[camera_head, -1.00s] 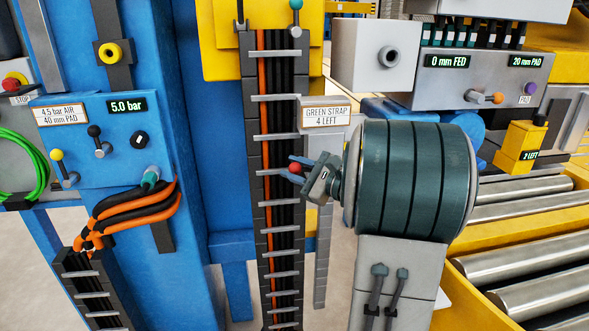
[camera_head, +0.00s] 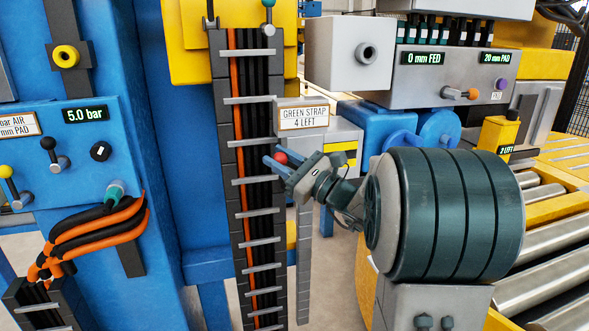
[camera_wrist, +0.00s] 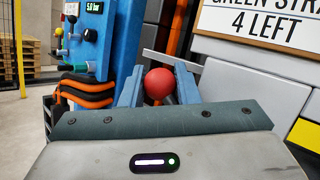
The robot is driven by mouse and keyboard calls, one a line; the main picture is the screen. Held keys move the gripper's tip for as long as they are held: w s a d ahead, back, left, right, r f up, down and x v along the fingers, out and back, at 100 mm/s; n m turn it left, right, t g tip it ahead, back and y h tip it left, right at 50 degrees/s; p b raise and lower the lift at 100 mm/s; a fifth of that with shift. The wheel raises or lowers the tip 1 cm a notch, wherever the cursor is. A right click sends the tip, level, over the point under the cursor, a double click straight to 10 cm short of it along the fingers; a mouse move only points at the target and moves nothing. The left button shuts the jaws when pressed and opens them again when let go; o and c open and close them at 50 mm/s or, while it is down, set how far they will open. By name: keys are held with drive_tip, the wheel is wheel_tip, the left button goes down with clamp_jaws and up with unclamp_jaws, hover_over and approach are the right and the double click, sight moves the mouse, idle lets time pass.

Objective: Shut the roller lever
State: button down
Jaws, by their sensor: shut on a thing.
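A red ball knob (camera_head: 281,157) sits between the blue fingers of my gripper (camera_head: 274,160), below the sign reading "GREEN STRAP 4 LEFT" (camera_head: 303,117). In the wrist view the red knob (camera_wrist: 159,84) lies between the two blue fingers of my gripper (camera_wrist: 159,86), which are shut on it.
A ladder-like cable track (camera_head: 260,190) runs upright close to my fingers on the left. A blue panel (camera_head: 60,150) with levers stands farther left. A grey panel (camera_head: 440,75) reading "0 mm FED" and a roller conveyor (camera_head: 545,235) are at the right.

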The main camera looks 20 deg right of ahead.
drive_tip(key=shift+d+r+m+t, duration=0.1)
drive_tip(key=shift+r+m+t, duration=0.05)
drive_tip(key=shift+m+t, duration=0.2)
idle(0.3)
drive_tip(key=c, duration=1.1)
unclamp_jaws()
drive_tip(key=shift+c, duration=0.2)
